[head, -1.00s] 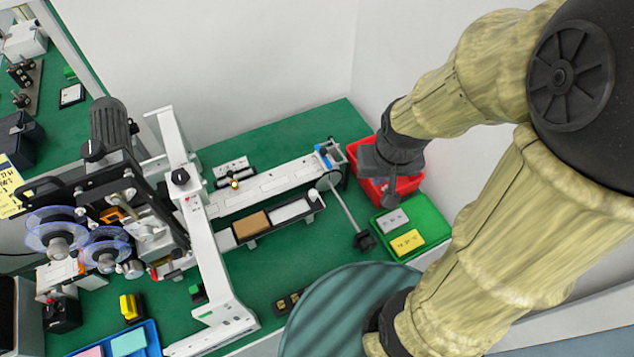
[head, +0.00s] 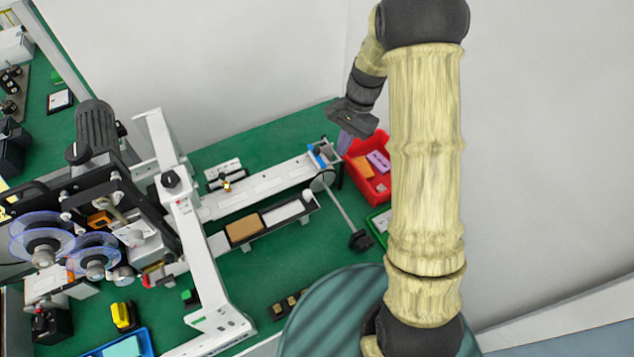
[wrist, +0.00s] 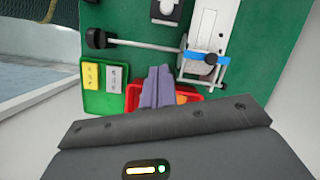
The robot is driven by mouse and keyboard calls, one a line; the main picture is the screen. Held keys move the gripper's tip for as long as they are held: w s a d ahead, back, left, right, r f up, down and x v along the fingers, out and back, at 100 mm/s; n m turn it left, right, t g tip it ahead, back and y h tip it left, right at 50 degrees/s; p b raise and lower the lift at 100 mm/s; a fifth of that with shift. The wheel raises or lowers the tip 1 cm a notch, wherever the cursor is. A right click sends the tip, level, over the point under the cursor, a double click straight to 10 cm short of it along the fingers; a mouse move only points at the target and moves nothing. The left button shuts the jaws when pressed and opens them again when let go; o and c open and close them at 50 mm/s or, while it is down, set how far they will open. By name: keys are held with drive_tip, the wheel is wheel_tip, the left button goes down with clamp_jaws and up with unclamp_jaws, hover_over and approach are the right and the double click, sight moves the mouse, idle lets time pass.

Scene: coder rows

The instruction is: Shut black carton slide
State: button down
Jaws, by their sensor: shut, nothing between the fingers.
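A black slide (head: 290,220) lies along the near side of the white conveyor in the head view, holding a brown carton (head: 244,229) and a white piece (head: 282,212). It has a small round light knob near its right end. The end of the slide also shows at the top of the wrist view (wrist: 158,19). My gripper (head: 344,142) is shut and empty, its fingers pointing down near the red bin, right of the slide and apart from it. In the wrist view my shut fingers (wrist: 157,82) appear in front of the red bin.
The red bin (head: 384,190) holds orange and purple pieces. A green tray (wrist: 105,103) with yellow and grey pieces sits beside it. A rod with a black knob (head: 360,240) sticks out from the white conveyor (head: 268,184). A labelling machine (head: 200,260) stands left.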

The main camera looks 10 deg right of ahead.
drive_tip(key=shift+w+a+f+m+g+y, duration=0.15)
drive_tip(key=shift+w+a+f+m+g, duration=0.15)
drive_tip(key=shift+w+f, duration=0.3)
drive_tip(key=shift+w+a+f+m+g+y, duration=0.1)
drive_tip(key=shift+w+a+f+m+y, duration=0.05)
drive_tip(key=shift+w+f+m, duration=0.35)
drive_tip(key=shift+f, duration=0.2)
drive_tip(key=s+a+f+p, duration=0.4)
drive_tip(key=a+f, duration=0.2)
drive_tip(key=f, duration=0.3)
drive_tip(key=shift+s+p, duration=0.3)
drive_tip(key=shift+s, duration=0.1)
drive_tip(key=shift+a, duration=0.1)
